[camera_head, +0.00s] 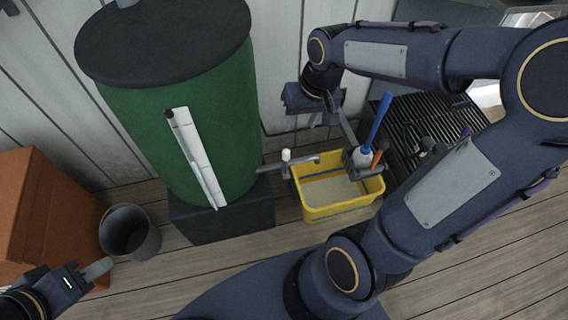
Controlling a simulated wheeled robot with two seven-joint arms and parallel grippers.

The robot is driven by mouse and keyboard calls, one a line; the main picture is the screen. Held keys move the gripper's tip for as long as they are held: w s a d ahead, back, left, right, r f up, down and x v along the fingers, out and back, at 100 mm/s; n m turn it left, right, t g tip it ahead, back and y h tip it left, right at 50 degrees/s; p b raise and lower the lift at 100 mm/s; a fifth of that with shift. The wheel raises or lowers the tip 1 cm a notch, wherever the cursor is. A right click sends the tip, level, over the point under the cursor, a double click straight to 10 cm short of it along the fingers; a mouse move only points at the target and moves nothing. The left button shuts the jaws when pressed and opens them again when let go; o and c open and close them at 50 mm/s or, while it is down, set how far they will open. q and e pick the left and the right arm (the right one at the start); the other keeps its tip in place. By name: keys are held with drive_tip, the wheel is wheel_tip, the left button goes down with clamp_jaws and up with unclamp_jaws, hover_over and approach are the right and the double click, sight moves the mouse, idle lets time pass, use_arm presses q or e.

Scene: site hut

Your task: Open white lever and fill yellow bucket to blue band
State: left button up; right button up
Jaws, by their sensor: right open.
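The white lever (286,155) sits on the tap of the green barrel (184,130); it looks upright, but I cannot tell its exact setting. The tap's spout (316,159) reaches over the yellow bucket (343,210). A blue band (338,211) shows along the bucket's side. The bucket's inside looks pale; I cannot tell whether there is water in it. No stream shows at the spout. My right gripper (334,124) is open, above and behind the bucket, to the right of the lever and apart from it. My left gripper (96,270) is at the lower left, far from the tap; its jaws are unclear.
A white gauge strip (194,155) runs down the barrel, which stands on a dark block (225,218). A grey holder with a blue-handled brush (378,118) stands at the bucket's right. A grey pail (130,232) and an orange cabinet (42,215) are left. Plank floor lies in front.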

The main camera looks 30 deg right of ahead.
drive_tip(key=g+h+b, duration=0.1)
drive_tip(key=g+b, duration=0.1)
drive_tip(key=b, duration=0.3)
approach(286, 150)
drive_tip(key=shift+s+a+f, duration=0.25)
drive_tip(key=shift+s+a, duration=0.1)
drive_tip(key=shift+s, duration=0.25)
drive_tip(key=shift+h, duration=0.3)
drive_tip(key=f, duration=0.3)
drive_tip(key=f+b, duration=0.1)
drive_tip(key=f, duration=0.1)
drive_tip(key=w+f+b, duration=0.1)
drive_tip(key=f, duration=0.2)
drive_tip(key=shift+f, duration=0.35)
drive_tip(key=shift+d+f+b, duration=0.1)
drive_tip(key=shift+f+b, duration=0.3)
drive_tip(key=shift+f, duration=0.3)
use_arm(q)
wheel_tip(286, 150, down, 10)
drive_tip(key=shift+w+a+f, duration=0.2)
drive_tip(key=shift+w, duration=0.15)
use_arm(e)
drive_tip(key=shift+c, duration=0.4)
clamp_jaws()
